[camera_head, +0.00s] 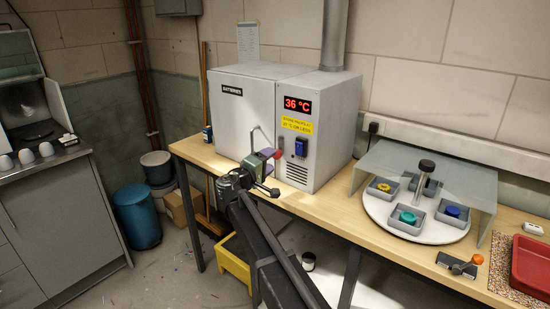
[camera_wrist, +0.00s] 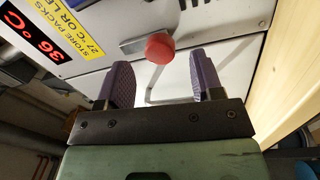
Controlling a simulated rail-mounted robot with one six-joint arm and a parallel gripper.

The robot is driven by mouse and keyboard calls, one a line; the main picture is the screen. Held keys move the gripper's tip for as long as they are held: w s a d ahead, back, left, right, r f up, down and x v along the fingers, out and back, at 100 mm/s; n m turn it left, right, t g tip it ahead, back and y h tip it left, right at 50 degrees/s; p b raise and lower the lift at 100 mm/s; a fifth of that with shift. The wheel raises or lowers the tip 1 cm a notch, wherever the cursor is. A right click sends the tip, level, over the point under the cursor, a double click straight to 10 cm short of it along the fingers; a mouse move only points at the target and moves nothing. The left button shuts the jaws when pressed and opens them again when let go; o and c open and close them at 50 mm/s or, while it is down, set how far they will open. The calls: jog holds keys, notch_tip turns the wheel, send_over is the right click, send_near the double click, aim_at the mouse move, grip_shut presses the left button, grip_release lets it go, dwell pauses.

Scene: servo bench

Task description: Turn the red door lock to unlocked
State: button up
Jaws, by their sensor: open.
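The red door lock (camera_wrist: 160,48) is a round red knob with a flat grey bar beside it on the front of the grey cabinet (camera_wrist: 190,30). In the head view a small part of the red lock (camera_head: 278,154) shows beside my gripper (camera_head: 267,156), which is at the cabinet front. In the wrist view my gripper (camera_wrist: 161,75) is open, with one purple finger to each side of the knob's line. The knob appears just beyond the fingertips, and I see no finger touching it. Whether it is locked cannot be told.
The cabinet has a red 36 °C display (camera_head: 297,105), a yellow label (camera_head: 297,126) and a blue switch (camera_head: 300,148). A bent door handle (camera_head: 257,135) is close to my gripper. A turntable (camera_head: 376,209) with trays stands right under a clear cover (camera_head: 440,175). A red tray (camera_head: 531,266) lies far right.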

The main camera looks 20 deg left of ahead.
jog(key=v, duration=0.6)
jog(key=shift+s, duration=0.35)
jog(key=shift+a, duration=0.15)
jog(key=s+d+f+m+g+p, duration=0.1)
jog(key=s+d+f+m+g, duration=0.2)
jog(key=d, duration=0.5)
jog(key=s+d+f+g+p, duration=0.1)
jog(key=s+d+f+g, duration=0.3)
jog(key=d, duration=0.4)
jog(key=s+d+f+m+g+p, duration=0.1)
jog(key=s+d+f+m+g, duration=0.1)
jog(key=d+f+g, duration=0.45)
jog(key=s+d+r+m+g+y+p, duration=0.1)
jog(key=s+d, duration=0.3)
jog(key=d, duration=0.5)
jog(key=s+d+r+m+g+y+p, duration=0.2)
jog(key=s+d+m+y+p, duration=0.1)
jog(key=d, duration=0.7)
jog(key=s+d+r+m+g+y+p, duration=0.1)
jog(key=s+d+m+p, duration=0.1)
jog(key=s+d, duration=0.5)
jog(key=d+m, duration=0.1)
jog(key=d, duration=0.1)
jog(key=shift+d+r+y, duration=0.35)
jog(key=shift+y, duration=0.05)
